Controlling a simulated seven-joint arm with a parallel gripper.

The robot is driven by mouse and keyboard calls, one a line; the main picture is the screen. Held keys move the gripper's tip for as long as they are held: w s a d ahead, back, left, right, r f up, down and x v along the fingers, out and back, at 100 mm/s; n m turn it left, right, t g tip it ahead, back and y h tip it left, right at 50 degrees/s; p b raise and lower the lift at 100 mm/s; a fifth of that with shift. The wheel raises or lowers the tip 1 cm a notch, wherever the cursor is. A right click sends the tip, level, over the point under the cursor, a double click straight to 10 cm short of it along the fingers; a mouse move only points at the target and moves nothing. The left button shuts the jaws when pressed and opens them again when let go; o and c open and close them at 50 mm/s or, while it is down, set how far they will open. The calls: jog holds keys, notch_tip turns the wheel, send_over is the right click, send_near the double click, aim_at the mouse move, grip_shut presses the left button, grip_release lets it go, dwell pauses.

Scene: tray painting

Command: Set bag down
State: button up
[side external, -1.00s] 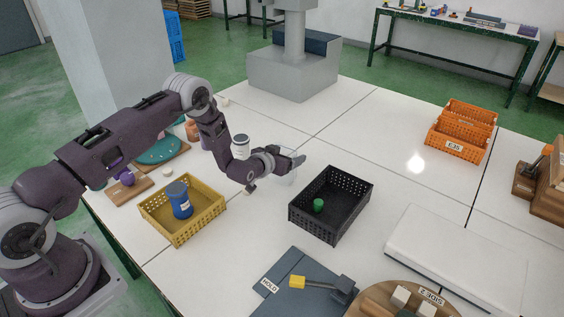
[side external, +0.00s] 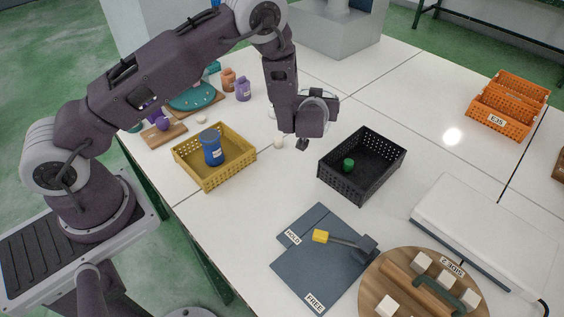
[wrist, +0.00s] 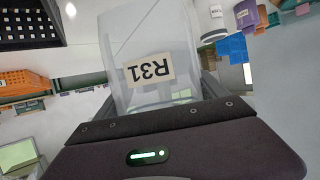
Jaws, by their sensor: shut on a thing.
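A clear bag (wrist: 170,50) with an R31 label shows in the wrist view, between the fingers of my gripper (wrist: 158,82). My gripper is shut on it. The label reads upside down in this view. In the side view my gripper (side external: 303,145) hangs over the white table, between the yellow crate and the black crate. The bag is hard to make out there, mostly hidden by the gripper and wrist. I cannot tell whether the bag touches the table.
A black crate (side external: 378,185) with a green item stands right of the gripper. A yellow crate (side external: 183,170) with a blue jar (side external: 211,150) stands left. A small white ball (side external: 278,142) lies close by. A blue-grey mat (side external: 312,272) lies in front. Table behind the black crate is clear.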

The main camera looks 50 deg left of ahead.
jog(key=s+n+g+y, duration=0.4)
jog(key=s+n+g, duration=0.15)
jog(key=s, duration=0.85)
jog(key=shift+n, duration=0.25)
jog(key=f, duration=0.5)
jog(key=s+a+f, duration=0.1)
jog(key=f, duration=0.2)
jog(key=shift+f, duration=0.5)
jog(key=shift+f, duration=0.2)
jog(key=o, duration=1.3)
jog(key=shift+c, duration=0.2)
jog(key=shift+r, duration=0.1)
